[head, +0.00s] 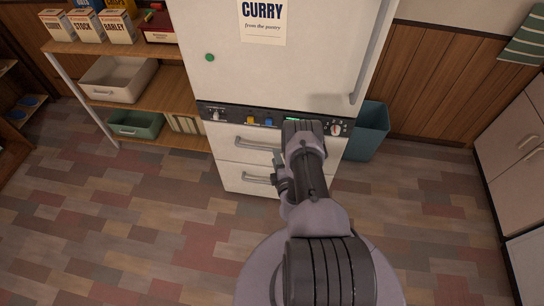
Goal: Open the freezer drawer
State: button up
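The white refrigerator (232,85) stands ahead of me with its tall upper door shut. Below a dark control strip are two drawers, an upper drawer (227,143) and a lower drawer (233,184). Both look shut, and I cannot tell from labels which is the freezer drawer. The upper drawer has a grey bar handle (256,146); the lower drawer has a similar handle (257,181). My gripper (280,174) is in front of the drawers, near the right ends of the handles. My arm hides the drawers' right part. The fingertips are too small and hidden to tell their opening or any contact.
A wooden shelf (170,95) with boxes and bins stands left of the refrigerator. A teal bin (369,130) stands close at its right. White cabinets (513,140) line the right side. The tiled floor (120,220) before the drawers is clear.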

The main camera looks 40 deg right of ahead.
jog(key=b+x, duration=0.2)
jog(key=x, duration=0.3)
jog(key=shift+w, duration=0.2)
grip_shut()
dwell(1.1)
